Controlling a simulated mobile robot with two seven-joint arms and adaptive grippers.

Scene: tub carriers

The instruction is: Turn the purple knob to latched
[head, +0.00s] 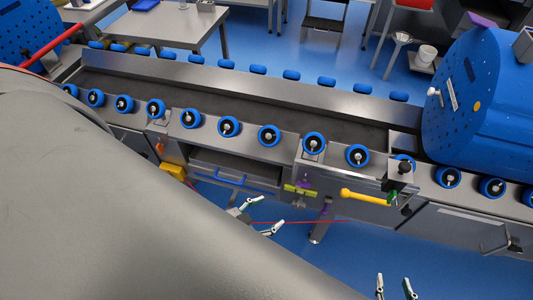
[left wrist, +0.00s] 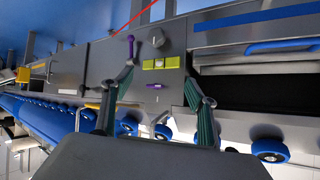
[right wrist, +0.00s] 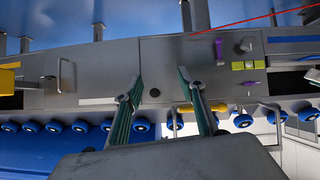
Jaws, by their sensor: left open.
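The purple knob is a small flat bar on the front of the grey machine. It shows in the head view (head: 304,182), the left wrist view (left wrist: 157,86) and the right wrist view (right wrist: 250,84). In the left wrist view it lies level, with a short pale mark beside it. My left gripper (head: 261,215) is open and empty, below and left of the knob in the head view; in its wrist view the knob lies between the fingers (left wrist: 161,76). My right gripper (head: 394,287) is open and empty, lower right, facing a bare panel (right wrist: 160,80).
A yellow-green block (head: 299,190) sits beside the knob, and a purple handle (head: 327,204) hangs nearby. A yellow lever (head: 364,196) sticks out to the right. A drawer with a blue handle (head: 236,181) is to the left. Blue rollers (head: 269,135) line the conveyor edge.

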